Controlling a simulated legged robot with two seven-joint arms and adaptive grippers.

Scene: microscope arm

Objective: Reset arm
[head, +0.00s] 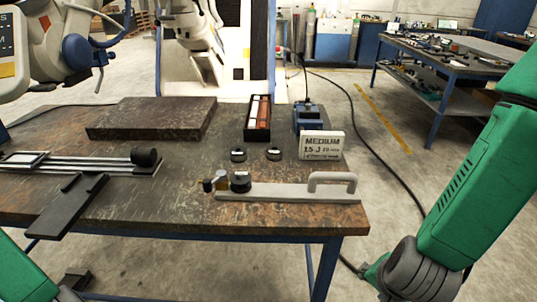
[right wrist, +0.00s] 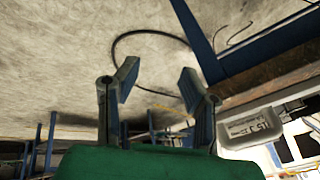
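A light grey bar (head: 290,192) with a loop handle (head: 333,178) at its right end lies along the table's front right. A black round knob (head: 240,181) and small brass and dark parts stand at its left end. At the table's left, a dark rail mechanism (head: 80,163) has a black knob (head: 146,157) at its right end and a flat black plate (head: 68,205) reaching towards the front edge. My right gripper (right wrist: 158,80) is open and empty, apart from the table. My left gripper is not clearly visible.
The worktable (head: 180,205) also holds a dark slab (head: 152,118), a narrow tray (head: 258,120), two small black discs (head: 238,154) and a MEDIUM sign (head: 322,146) by a blue device (head: 307,118). A cable crosses the floor.

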